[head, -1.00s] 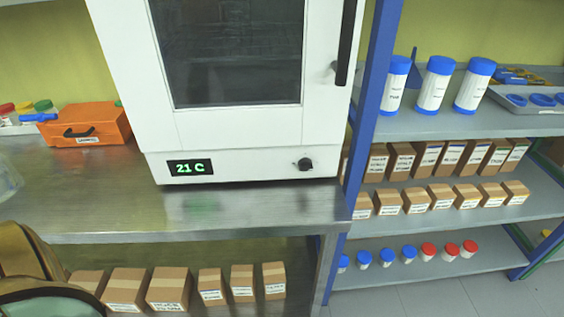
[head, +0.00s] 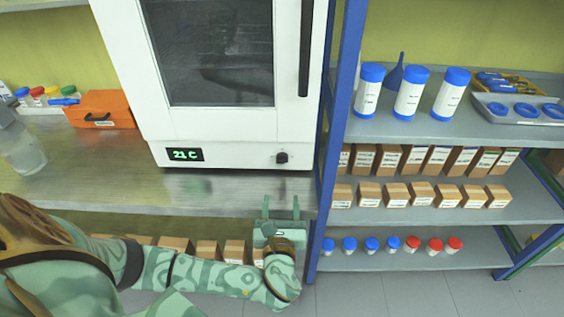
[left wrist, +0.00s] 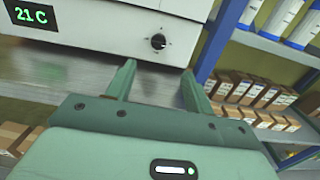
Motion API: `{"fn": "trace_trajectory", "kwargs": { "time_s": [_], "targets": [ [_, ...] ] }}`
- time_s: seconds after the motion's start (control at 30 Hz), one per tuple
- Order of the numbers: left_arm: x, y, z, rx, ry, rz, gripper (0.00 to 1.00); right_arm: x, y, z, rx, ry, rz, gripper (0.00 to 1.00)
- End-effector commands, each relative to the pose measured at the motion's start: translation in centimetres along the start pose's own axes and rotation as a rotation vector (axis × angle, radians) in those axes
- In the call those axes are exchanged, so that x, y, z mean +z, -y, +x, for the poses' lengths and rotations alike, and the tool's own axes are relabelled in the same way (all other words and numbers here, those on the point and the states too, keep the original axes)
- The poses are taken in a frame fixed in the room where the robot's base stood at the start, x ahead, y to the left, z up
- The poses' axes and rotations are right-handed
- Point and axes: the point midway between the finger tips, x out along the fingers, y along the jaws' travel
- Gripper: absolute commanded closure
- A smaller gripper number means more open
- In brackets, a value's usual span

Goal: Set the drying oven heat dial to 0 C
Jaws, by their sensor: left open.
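The white drying oven (head: 225,120) stands on the metal bench, its door with a dark window closed. Its display (head: 185,154) reads 21 C in green. The black heat dial (head: 282,157) sits at the lower right of the oven front. The dial also shows in the left wrist view (left wrist: 158,41), with the display (left wrist: 30,15) at the left. My left gripper (head: 281,203) is open and empty, at the bench's front edge, below and in front of the dial, not touching it. In the left wrist view its two fingers (left wrist: 157,80) point toward the dial. My right gripper is not in view.
A blue-framed shelf rack (head: 337,130) stands right of the oven, with blue-lidded jars (head: 411,93), small boxes and vials. An orange case (head: 103,109) and a clear vessel (head: 22,152) are on the bench (head: 110,175) at the left. Bench space before the oven is clear.

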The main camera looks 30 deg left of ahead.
Motion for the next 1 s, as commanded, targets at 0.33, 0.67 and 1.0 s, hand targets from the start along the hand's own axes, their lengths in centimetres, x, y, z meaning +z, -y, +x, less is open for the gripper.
{"fn": "trace_trajectory", "kwargs": {
  "time_s": [0.33, 0.67, 1.0],
  "targets": [
    [-0.3, -0.1, 8.8, 0.003, 0.0, -0.002, 0.47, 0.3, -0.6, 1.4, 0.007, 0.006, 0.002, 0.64],
    [-0.4, -0.1, 14.0, 0.003, -0.005, -0.003, 0.47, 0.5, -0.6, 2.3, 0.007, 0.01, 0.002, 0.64],
    [-0.3, -0.1, 14.5, 0.002, -0.007, -0.004, 0.47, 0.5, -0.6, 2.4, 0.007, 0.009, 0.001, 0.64]
  ]
}}
